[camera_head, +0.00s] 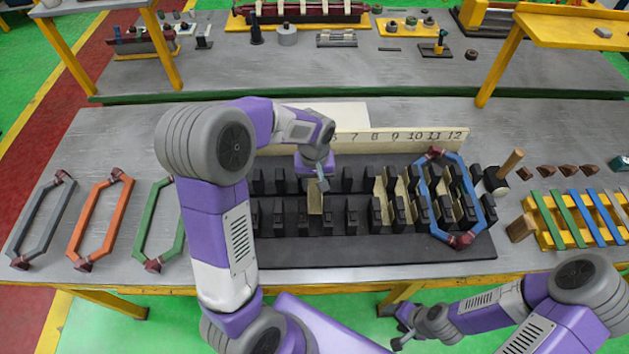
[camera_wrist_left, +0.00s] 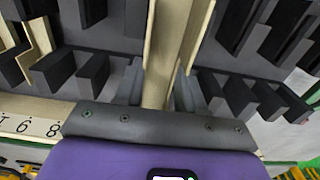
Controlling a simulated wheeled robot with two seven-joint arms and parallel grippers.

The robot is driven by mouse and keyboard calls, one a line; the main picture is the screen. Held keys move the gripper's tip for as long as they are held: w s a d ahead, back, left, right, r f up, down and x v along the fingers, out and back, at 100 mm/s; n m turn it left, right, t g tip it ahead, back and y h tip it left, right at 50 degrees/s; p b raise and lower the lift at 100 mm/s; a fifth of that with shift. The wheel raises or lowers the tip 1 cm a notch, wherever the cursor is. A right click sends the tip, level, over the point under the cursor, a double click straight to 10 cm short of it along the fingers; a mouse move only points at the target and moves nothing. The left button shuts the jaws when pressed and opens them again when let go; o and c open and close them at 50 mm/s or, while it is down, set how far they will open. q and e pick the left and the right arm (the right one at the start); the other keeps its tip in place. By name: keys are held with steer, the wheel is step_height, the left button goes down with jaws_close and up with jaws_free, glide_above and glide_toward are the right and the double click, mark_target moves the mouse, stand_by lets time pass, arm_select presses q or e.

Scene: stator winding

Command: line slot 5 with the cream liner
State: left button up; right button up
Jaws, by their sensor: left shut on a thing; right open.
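The cream liner (camera_head: 315,201) is held in my left gripper (camera_head: 318,182), which is shut on it. It stands in line with a gap between the black teeth of the stator block (camera_head: 370,252), left of the printed 6 and 7. In the left wrist view the liner (camera_wrist_left: 166,50) runs between the fingers (camera_wrist_left: 160,88) and between rows of dark teeth. I cannot tell how deep it sits. My arm hides the left part of the block and the lower numbers on the number board (camera_head: 400,138). My right gripper (camera_head: 399,332) is open and empty, off the table's front edge.
Cream liners (camera_head: 381,186) line several slots at the right, where a blue coil (camera_head: 488,212) sits over the teeth. Grey (camera_head: 36,220), orange (camera_head: 98,220) and green (camera_head: 150,220) coils lie left. A mallet (camera_head: 508,166) and a yellow rack (camera_head: 552,238) stand right.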

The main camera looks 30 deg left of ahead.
mark_target(315, 190)
arm_select(q)
steer(key=shift+s+f+b, duration=0.1)
steer(key=shift+f+b, duration=2.4)
steer(key=shift+f, duration=0.8)
steer(key=shift+d+f+b, duration=0.1)
steer(key=shift+f+b, duration=0.35)
steer(key=shift+f, duration=0.15)
steer(key=o, duration=0.9)
steer(key=shift+r, duration=0.2)
steer(key=shift+r+p, duration=0.5)
steer(key=shift+p, duration=0.1)
steer(key=shift+r, duration=0.25)
